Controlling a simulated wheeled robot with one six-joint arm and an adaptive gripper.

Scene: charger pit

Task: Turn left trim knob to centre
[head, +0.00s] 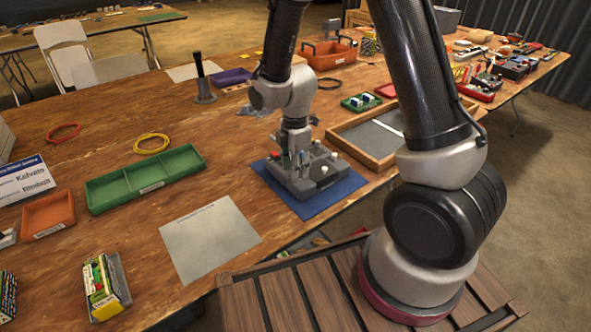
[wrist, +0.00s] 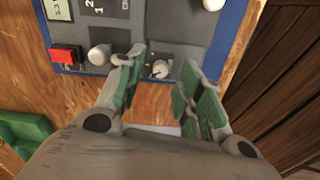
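The grey control box (head: 322,172) sits on a blue mat (head: 338,196) on the wooden table, with my gripper (head: 295,150) pointing down over it. In the wrist view my gripper (wrist: 163,68) is open, its green-padded fingers apart. A small pale knob (wrist: 160,69) with a dark mark shows between the fingertips, with a gap on both sides. A larger white knob (wrist: 99,54) stands just left of the left finger. Another white knob (wrist: 213,4) is at the top edge. I cannot read which knob is the left trim knob.
A red switch (wrist: 66,55) is on the box left of the larger white knob. In the head view a wooden tray (head: 352,148) stands close right of the box. A green tray (head: 146,178) and a paper sheet (head: 208,238) lie to the left.

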